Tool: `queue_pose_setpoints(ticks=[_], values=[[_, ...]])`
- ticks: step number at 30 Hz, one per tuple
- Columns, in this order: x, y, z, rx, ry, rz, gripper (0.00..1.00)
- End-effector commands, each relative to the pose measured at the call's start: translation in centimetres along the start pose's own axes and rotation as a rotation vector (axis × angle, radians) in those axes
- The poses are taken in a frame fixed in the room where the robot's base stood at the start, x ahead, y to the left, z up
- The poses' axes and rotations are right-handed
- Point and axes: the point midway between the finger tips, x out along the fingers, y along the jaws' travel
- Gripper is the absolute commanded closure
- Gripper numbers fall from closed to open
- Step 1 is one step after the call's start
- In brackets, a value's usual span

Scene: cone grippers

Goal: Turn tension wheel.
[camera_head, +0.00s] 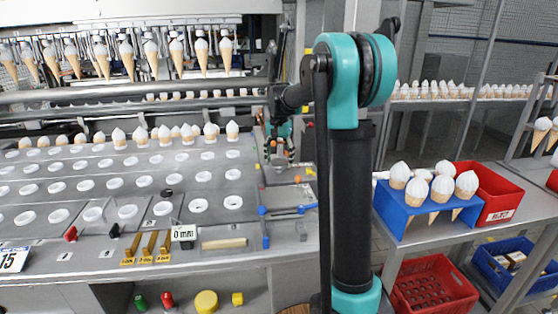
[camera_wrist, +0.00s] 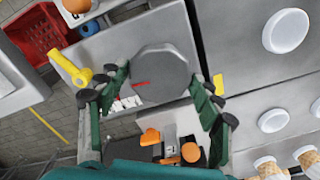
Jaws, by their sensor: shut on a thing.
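The tension wheel (camera_wrist: 158,68) is a dark grey disc in the wrist view, with a red mark and a white scale with red strokes below it. My gripper (camera_wrist: 160,90) has its dark green fingers on both sides of the wheel and is shut on it. In the head view my gripper (camera_head: 279,148) is at the right end of the machine, beside the cone rows. There the wheel is hidden or too small to make out.
Orange knobs (camera_wrist: 190,152) sit close below the wheel, and a yellow lever (camera_wrist: 72,68) is to its left in the wrist view. A blue cone stand (camera_head: 400,212) and a red bin (camera_head: 497,196) stand on the right-hand table.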

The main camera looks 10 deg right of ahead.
Motion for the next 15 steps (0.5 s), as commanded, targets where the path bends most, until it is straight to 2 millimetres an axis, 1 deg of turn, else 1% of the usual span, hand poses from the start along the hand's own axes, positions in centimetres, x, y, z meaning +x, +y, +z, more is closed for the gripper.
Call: queue_pose_setpoints(ticks=[5,15], values=[[-0.01,0.01,-0.01,-0.105,0.000,0.000,0.64],[-0.02,0.04,-0.02,-0.414,0.000,0.000,0.64]])
